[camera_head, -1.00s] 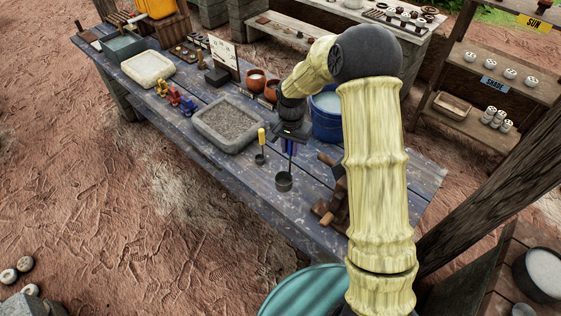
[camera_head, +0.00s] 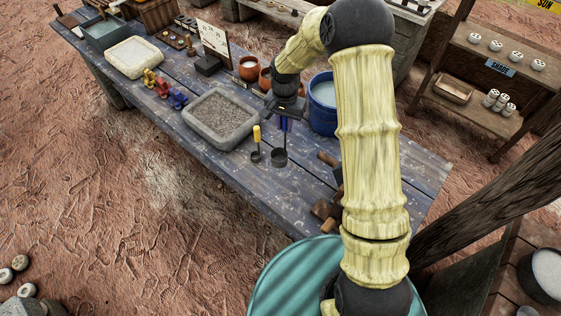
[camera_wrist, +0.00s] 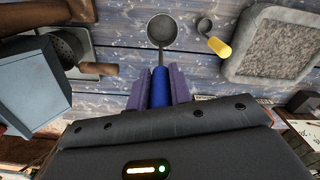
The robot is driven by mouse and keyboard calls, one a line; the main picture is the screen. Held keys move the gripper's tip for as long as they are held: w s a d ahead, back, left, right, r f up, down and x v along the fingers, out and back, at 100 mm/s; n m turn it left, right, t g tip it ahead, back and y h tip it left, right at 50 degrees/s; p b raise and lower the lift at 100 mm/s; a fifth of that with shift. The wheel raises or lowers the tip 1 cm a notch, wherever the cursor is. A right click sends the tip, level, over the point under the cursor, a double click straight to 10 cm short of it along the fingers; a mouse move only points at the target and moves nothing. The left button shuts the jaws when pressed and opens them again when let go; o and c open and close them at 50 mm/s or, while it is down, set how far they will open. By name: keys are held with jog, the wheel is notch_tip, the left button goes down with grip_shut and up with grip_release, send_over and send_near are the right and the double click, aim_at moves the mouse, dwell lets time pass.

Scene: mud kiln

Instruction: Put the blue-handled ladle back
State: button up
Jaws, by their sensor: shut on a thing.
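My gripper (camera_head: 285,122) is shut on the blue handle (camera_wrist: 161,88) of the blue-handled ladle, with a purple finger on each side in the wrist view. The ladle's dark round bowl (camera_head: 279,157) hangs below the gripper; it also shows in the wrist view (camera_wrist: 162,29). I cannot tell whether the bowl touches the table. A smaller ladle with a yellow handle (camera_head: 257,135) stands just left of it in the head view, and to its right in the wrist view (camera_wrist: 219,47). The gripper hides part of the blue handle in the head view.
The blue-grey plank table (camera_head: 215,165) has a stone tray of grit (camera_head: 244,134) left of the ladles. A blue bucket (camera_head: 322,120) stands close right of the gripper, with clay pots (camera_head: 249,68) behind. Wooden-handled tools lie at the front right. A teal round top (camera_head: 285,270) is nearer me.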

aim_at(285, 131)
notch_tip(285, 131, down, 4)
jog(key=shift+w+f+p, duration=0.1)
jog(key=shift+p, duration=0.65)
jog(key=shift+w+d+f, duration=0.1)
jog(key=shift+f, duration=0.35)
jog(key=shift+s+r, duration=0.1)
jog(key=shift+s, duration=0.1)
jog(key=f+p, duration=0.1)
jog(key=f, duration=0.2)
jog(key=shift+a+f+p, duration=0.2)
jog(key=shift+f+p, duration=0.15)
jog(key=shift+f, duration=0.05)
jog(key=shift+d+f, duration=0.1)
jog(key=shift+f, duration=0.15)
